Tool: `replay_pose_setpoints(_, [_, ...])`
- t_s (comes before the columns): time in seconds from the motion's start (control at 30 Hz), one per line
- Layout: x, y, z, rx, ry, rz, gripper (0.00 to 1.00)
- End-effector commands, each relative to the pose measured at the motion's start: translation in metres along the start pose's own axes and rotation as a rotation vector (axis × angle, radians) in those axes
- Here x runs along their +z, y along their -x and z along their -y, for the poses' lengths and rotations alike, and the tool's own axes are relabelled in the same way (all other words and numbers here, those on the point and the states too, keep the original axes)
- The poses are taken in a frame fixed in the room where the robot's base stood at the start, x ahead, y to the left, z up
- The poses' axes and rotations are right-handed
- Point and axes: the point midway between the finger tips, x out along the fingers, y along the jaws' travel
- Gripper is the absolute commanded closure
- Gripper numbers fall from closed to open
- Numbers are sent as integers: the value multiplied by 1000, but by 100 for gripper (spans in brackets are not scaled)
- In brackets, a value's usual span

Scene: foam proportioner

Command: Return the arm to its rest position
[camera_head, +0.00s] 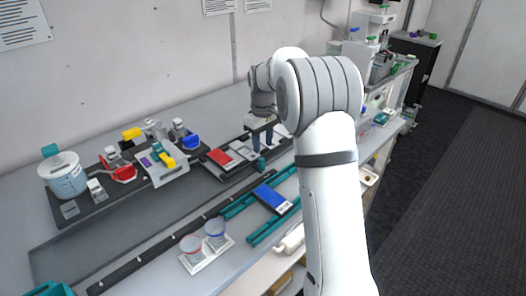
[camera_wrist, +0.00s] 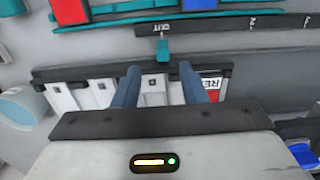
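My arm reaches forward over the bench in the head view, bent at the elbow. My gripper (camera_head: 262,138) points down above the far part of the bench, near a dark rack with red and white cards (camera_head: 222,157). In the wrist view the two blue fingers of my gripper (camera_wrist: 160,82) stand apart, with no object held between them. Beyond the fingers are a row of white blocks (camera_wrist: 100,94) and a teal tab (camera_wrist: 163,50) below the word "OUT". Whether the fingertips touch anything is unclear.
A lidded jar (camera_head: 64,176) and several red, yellow and blue devices stand on the left. A blue card (camera_head: 272,198) lies between teal rails (camera_head: 272,222). Two cups (camera_head: 203,241) sit on a white holder in front. Equipment (camera_head: 362,60) crowds the back right. Floor (camera_head: 455,190) is clear at right.

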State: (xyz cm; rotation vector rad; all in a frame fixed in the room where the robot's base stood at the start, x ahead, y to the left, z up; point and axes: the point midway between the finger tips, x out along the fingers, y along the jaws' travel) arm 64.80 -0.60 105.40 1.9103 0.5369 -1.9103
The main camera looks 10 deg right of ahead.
Motion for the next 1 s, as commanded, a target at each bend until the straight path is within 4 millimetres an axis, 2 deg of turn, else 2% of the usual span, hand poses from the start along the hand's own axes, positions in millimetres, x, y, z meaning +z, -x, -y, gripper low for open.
replay_pose_setpoints(0.37, [0,3,0,0,0,-1,62])
replay_pose_setpoints(0.47, [7,12,5,5,-13,-8,62])
replay_pose_setpoints(0.57, [26,30,17,15,-50,-26,62])
replay_pose_setpoints(0.8, [100,72,64,44,-192,-89,62])
replay_pose_setpoints(1.0, [167,85,106,61,-313,-145,62])
